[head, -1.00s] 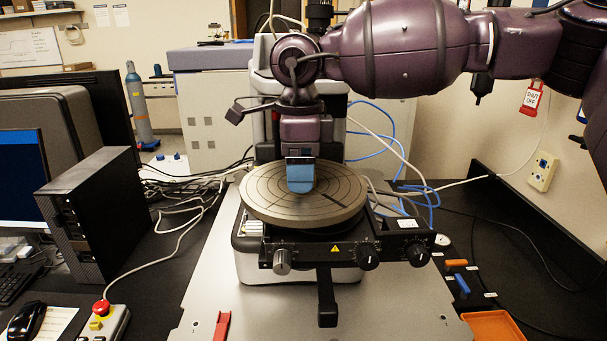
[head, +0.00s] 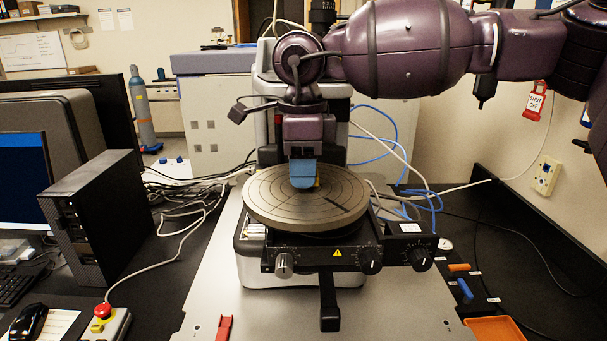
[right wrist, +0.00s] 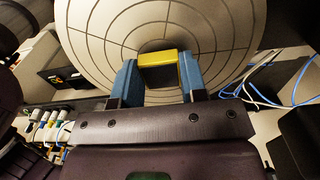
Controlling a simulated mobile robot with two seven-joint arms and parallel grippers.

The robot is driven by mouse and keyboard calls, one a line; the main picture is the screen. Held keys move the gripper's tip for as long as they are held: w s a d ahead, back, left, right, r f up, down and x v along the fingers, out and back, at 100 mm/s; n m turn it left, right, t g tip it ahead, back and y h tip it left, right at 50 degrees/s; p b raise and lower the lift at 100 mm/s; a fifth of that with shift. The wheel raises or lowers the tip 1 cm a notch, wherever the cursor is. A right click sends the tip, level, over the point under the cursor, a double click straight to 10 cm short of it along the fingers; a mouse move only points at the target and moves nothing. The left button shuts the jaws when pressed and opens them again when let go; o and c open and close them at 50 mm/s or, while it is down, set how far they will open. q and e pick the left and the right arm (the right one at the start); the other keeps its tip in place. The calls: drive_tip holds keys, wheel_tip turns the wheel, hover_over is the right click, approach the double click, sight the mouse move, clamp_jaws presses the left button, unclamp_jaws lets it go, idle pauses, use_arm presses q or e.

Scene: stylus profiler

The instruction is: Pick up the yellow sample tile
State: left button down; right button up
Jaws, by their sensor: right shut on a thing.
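The yellow sample tile (right wrist: 158,56) sits between the blue fingertips of my right gripper (right wrist: 157,76) in the right wrist view, with a finger against each side. In the head view, the right gripper (head: 303,183) points down over the round stage (head: 262,205), and only a sliver of yellow (head: 317,182) shows beside its fingertips. The rest of the tile is hidden there. The tile is at or just above the stage surface; I cannot tell whether it touches. My left gripper is not in view.
The profiler's dark front panel with knobs (head: 335,254) sits below the stage. A black computer tower (head: 105,215) stands at left, and an emergency stop box (head: 108,322) at front left. An orange tray (head: 494,329) lies at front right. Loose cables run on both sides of the stage.

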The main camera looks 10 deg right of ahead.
wheel_tip(320, 180, up, 19)
drive_tip(key=b, duration=0.1)
drive_tip(key=shift+r, duration=0.1)
drive_tip(key=o, duration=0.4)
clamp_jaws()
